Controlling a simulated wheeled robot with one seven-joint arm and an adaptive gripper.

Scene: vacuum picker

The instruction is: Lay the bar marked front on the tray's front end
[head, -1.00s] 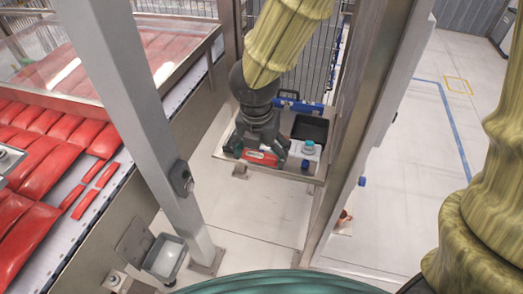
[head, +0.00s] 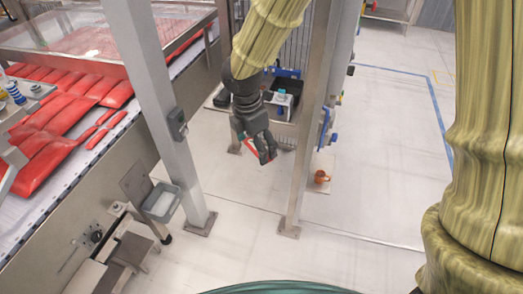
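My gripper (head: 262,154) hangs at the end of my yellow-sleeved arm, between two grey steel posts. It appears shut on a red bar (head: 252,148), which is tilted and mostly hidden by the fingers. Any marking on the bar is too small to read. The gripper and bar are in the air in front of a small shelf (head: 222,116). I cannot pick out with certainty the tray that the task names.
The shelf carries a black bin (head: 284,110) and a white block with a blue top (head: 280,95). The left post (head: 160,110) and right post (head: 306,130) flank my gripper. A conveyor with red packs (head: 60,140) runs at left. Pale floor (head: 380,200) is free at right.

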